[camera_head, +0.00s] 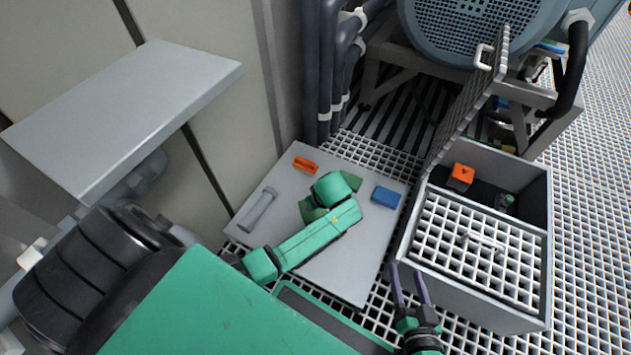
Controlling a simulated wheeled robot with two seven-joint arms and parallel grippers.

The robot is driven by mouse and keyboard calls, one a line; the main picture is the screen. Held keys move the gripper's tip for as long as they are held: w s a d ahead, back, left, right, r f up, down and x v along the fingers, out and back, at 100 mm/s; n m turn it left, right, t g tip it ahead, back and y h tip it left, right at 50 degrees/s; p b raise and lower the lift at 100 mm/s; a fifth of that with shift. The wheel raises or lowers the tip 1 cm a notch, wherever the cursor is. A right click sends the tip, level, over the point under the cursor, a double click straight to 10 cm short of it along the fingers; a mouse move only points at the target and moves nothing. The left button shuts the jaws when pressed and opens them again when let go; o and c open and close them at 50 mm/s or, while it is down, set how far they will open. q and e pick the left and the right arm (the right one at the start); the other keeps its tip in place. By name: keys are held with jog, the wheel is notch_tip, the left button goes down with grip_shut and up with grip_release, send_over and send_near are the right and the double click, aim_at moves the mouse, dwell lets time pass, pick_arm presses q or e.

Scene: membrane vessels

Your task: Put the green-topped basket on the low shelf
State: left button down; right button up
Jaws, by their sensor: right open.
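A small dark item with a green top (504,202), probably the green-topped basket, sits in the open rear compartment of a grey crate (481,303) at the right. It is small and partly in shadow, so its shape is unclear. The low grey panel (347,280) at the centre, close to the floor grating, looks like the low shelf. My right gripper (409,273) is open and empty at the crate's left front corner, apart from the green-topped item. My left gripper is not in view.
An orange block (460,177) shares the compartment. A white grid lid (470,250) covers the crate's front part; another grid lid (470,105) stands raised. The panel bears an orange piece (305,165), a blue block (385,197) and a grey cylinder (258,210). A higher grey shelf (130,110) juts out left.

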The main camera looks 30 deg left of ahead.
pick_arm(q)
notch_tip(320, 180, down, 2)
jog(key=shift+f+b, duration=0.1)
jog(key=shift+b, duration=0.4)
pick_arm(e)
jog(key=w+r+t, duration=0.3)
jog(key=w+r, duration=0.2)
jog(key=r, duration=0.1)
jog(key=shift+w+d+r, duration=0.15)
jog(key=shift+w+r, duration=0.1)
jog(key=shift+w, duration=0.05)
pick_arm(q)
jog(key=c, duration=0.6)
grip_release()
pick_arm(e)
jog(key=shift+w+r, duration=0.25)
jog(key=shift+r, duration=0.1)
